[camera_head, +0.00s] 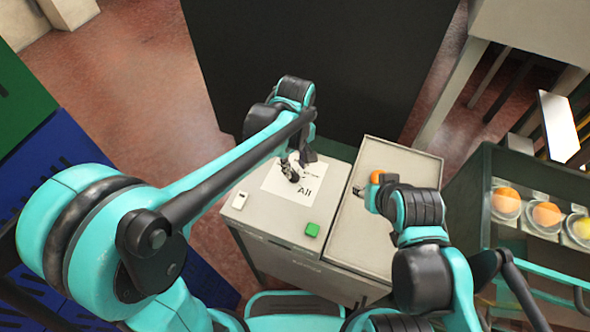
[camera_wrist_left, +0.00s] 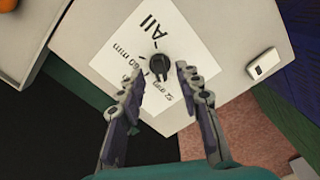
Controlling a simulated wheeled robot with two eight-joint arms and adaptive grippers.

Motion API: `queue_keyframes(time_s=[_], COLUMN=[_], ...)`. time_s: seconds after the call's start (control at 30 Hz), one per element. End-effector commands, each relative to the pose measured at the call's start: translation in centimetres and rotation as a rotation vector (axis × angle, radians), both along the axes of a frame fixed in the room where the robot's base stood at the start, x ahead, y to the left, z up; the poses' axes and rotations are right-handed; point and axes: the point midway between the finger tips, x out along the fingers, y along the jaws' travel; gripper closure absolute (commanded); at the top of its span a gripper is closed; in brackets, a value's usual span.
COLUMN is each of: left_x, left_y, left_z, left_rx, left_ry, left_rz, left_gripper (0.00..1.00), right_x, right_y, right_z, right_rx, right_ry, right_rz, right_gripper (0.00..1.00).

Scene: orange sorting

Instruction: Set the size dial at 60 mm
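The size dial is a small black knob (camera_wrist_left: 159,66) on a white sheet (camera_wrist_left: 190,50) printed with "All", a label that looks like "60 mm", and another mm label. My left gripper (camera_wrist_left: 160,70) is open, with one finger on each side of the knob and gaps showing between. Which mark the knob points at I cannot tell. In the head view the left gripper (camera_head: 293,170) is over the sheet (camera_head: 305,190) and hides most of the dial. My right gripper (camera_head: 370,193) is at an orange (camera_head: 377,176); whether it grips it is unclear.
The sheet lies on a pale cabinet (camera_head: 262,222) with a green button (camera_head: 312,229) and a small white switch (camera_head: 240,200). On the right, a dark-walled crate (camera_head: 475,215) has several fruits in round holders.

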Motion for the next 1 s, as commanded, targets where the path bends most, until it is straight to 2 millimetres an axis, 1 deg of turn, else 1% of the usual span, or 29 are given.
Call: queue_keyframes(time_s=[0.03,0.1,0.2,0.3,0.53,0.57,0.6,0.67,0.7,1.0], left_x=[0.1,0.0,0.1,0.0,0.0,0.0,0.0,0.0,0.0,0.0], left_y=[0.0,0.0,0.0,0.0,0.0,0.0,0.0,0.0,0.0,0.0], left_z=[-1.1,-2.0,-2.9,-3.3,-3.3,-3.3,-3.3,-3.3,-3.3,-3.3], left_rx=[0.000,-0.001,-0.001,-0.001,0.000,0.000,0.000,0.000,-0.001,-0.001], left_ry=[0.000,-0.001,-0.001,-0.001,-0.001,-0.001,-0.001,-0.001,-0.001,-0.001], left_rz=[0.000,0.000,0.000,-0.001,-0.001,-0.001,-0.001,-0.001,-0.001,-0.011], left_gripper=[0.66,0.66,0.66,0.66,0.66,0.68,0.79,0.95,1.00,1.00], right_x=[0.0,0.0,0.0,0.0,0.0,0.0,0.0,0.0,0.0,0.0], right_y=[0.0,0.0,0.0,0.0,0.0,0.0,0.0,0.0,0.0,0.0], right_z=[-0.4,-0.7,-0.9,-1.0,-0.9,-0.9,-0.9,-0.9,-0.9,-0.9], right_rx=[0.000,0.000,0.000,0.000,0.000,0.000,0.000,0.000,0.000,0.000], right_ry=[0.000,0.000,0.000,0.000,0.000,0.000,0.000,0.000,0.000,0.000], right_rz=[0.000,0.000,0.000,0.000,0.000,0.000,0.000,0.000,0.000,0.000], right_gripper=[0.60,0.60,0.60,0.60,0.60,0.60,0.60,0.60,0.60,0.60])
